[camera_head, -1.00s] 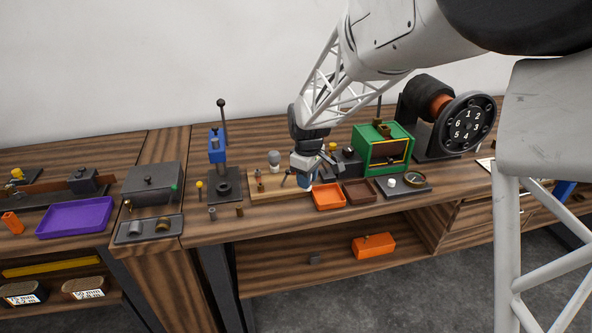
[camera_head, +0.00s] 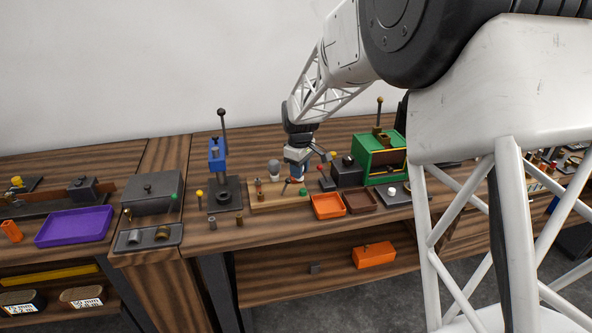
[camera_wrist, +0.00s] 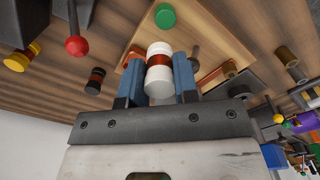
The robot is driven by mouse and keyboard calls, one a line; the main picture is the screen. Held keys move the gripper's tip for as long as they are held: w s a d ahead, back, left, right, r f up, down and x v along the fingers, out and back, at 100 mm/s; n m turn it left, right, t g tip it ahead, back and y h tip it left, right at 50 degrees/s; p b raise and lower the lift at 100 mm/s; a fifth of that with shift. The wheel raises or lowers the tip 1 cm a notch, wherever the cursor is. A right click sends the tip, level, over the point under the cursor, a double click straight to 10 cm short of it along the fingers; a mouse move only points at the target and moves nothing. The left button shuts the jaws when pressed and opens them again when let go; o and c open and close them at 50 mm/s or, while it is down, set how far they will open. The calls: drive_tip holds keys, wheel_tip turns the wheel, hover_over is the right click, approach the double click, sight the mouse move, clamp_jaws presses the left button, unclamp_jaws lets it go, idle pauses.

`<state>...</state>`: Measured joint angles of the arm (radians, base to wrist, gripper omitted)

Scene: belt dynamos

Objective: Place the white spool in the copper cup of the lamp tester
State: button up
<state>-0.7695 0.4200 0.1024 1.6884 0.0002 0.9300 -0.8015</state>
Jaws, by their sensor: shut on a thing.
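A white spool (camera_wrist: 160,87) with a copper-brown band around its middle is held between the blue fingertips of my gripper (camera_wrist: 159,70) in the wrist view. In the head view my gripper (camera_head: 297,174) is above the back right part of a wooden board (camera_head: 280,205), and the spool is too small to make out. The board bears a grey bulb-like knob (camera_head: 274,168), small brownish posts (camera_head: 259,184) and a green knob (camera_head: 303,191). It may be the lamp tester. I cannot tell which part is the copper cup.
An orange tray (camera_head: 327,207) and a brown tray (camera_head: 360,203) stand right of the board. A dark box (camera_head: 347,172) and a red-balled lever (camera_head: 321,153) are close right of my gripper. A blue press (camera_head: 217,155) stands to the left.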

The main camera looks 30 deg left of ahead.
drive_tip(key=shift+w+a+f, duration=0.15)
drive_tip(key=shift+w+a, duration=0.85)
drive_tip(key=shift+w, duration=0.05)
drive_tip(key=shift+w+a+f, duration=0.1)
drive_tip(key=shift+w+a, duration=0.9)
drive_tip(key=shift+w, duration=0.05)
drive_tip(key=shift+f, duration=0.1)
drive_tip(key=shift+f, duration=1.7)
drive_tip(key=shift+f, duration=0.1)
drive_tip(key=o, duration=0.9)
wheel_tip(320, 180, up, 12)
drive_tip(key=shift+r, duration=0.15)
